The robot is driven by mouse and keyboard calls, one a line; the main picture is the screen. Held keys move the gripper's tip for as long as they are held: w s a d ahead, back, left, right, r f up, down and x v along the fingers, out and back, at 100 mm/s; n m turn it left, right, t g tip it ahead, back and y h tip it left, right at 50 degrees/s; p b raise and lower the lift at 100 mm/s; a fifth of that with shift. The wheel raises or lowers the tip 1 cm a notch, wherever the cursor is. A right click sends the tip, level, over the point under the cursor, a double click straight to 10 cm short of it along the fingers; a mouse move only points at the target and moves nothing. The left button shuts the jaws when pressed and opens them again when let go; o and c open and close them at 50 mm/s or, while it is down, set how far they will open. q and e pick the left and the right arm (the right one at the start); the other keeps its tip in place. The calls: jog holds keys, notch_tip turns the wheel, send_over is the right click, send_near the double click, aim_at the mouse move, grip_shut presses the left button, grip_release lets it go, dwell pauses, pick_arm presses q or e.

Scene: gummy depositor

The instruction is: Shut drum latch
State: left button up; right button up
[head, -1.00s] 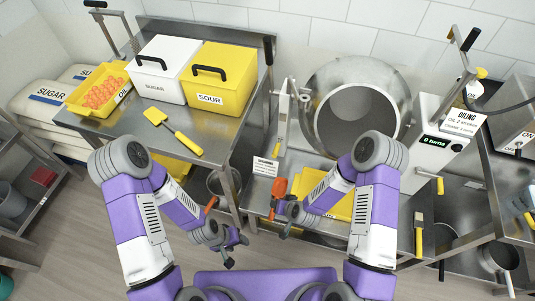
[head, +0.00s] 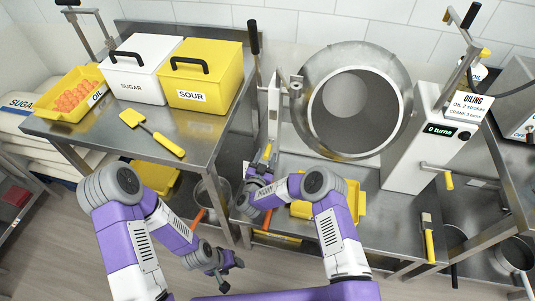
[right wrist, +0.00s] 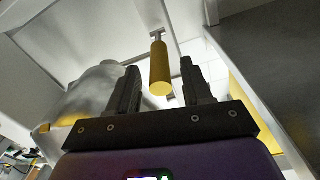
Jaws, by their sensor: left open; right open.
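The steel drum (head: 398,98) stands on the right bench with its round mouth facing me. The latch's yellow handle (head: 267,152) hangs down from an upright metal bracket (head: 274,108) left of the drum. My right gripper (head: 263,170) is just below this handle, partly hidden by its own wrist. In the right wrist view, the yellow handle (right wrist: 160,68) appears between the two open fingers (right wrist: 158,85). The view does not show clear contact. My left gripper (head: 224,275) is open and empty, low in front of the left bench.
The left bench holds a yellow SOUR box (head: 208,85), a white SUGAR box (head: 140,75), a tray of orange gummies (head: 65,102) and a yellow scraper (head: 150,130). The oiling unit (head: 420,140) stands right of the drum.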

aim_at(270, 145)
jog(key=shift+b+x, duration=0.3)
jog(key=shift+x, duration=1.25)
grip_shut()
